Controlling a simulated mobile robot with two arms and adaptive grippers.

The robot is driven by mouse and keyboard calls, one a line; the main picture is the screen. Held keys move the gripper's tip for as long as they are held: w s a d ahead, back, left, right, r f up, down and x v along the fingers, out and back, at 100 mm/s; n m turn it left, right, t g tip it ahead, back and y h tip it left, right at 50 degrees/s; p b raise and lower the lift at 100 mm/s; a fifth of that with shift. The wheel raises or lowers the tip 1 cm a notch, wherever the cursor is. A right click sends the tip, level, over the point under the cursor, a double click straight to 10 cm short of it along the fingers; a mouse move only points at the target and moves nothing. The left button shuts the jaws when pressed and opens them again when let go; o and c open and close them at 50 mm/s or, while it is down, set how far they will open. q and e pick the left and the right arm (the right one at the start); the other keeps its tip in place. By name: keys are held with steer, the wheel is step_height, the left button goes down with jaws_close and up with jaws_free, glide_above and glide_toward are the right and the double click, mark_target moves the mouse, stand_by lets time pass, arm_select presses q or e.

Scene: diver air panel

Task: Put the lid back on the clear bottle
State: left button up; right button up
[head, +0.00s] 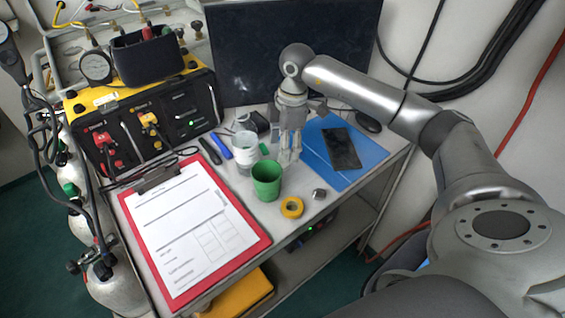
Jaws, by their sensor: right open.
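A clear bottle (245,153) stands upright on the table behind the green cup. It looks open at the top and has a pale band. A small green piece (264,149) shows just right of it, and a small silver cap-like piece (319,194) lies at the front right. I cannot tell which of the two is the lid. My right gripper (288,158) points down, open and apparently empty, right of the bottle and behind the green cup. My left gripper is not in view.
A green cup (267,182) and a yellow tape roll (292,207) stand close in front of the gripper. A red clipboard (262,241) fills the front left. A blue mat (372,153) with a dark phone (341,149) lies right. A monitor (250,52) stands behind.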

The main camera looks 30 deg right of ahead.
steer(key=shift+w+f+p, duration=0.15)
steer(key=shift+f+p, duration=0.55)
steer(key=shift+f, duration=1.9)
steer(key=c, duration=0.8)
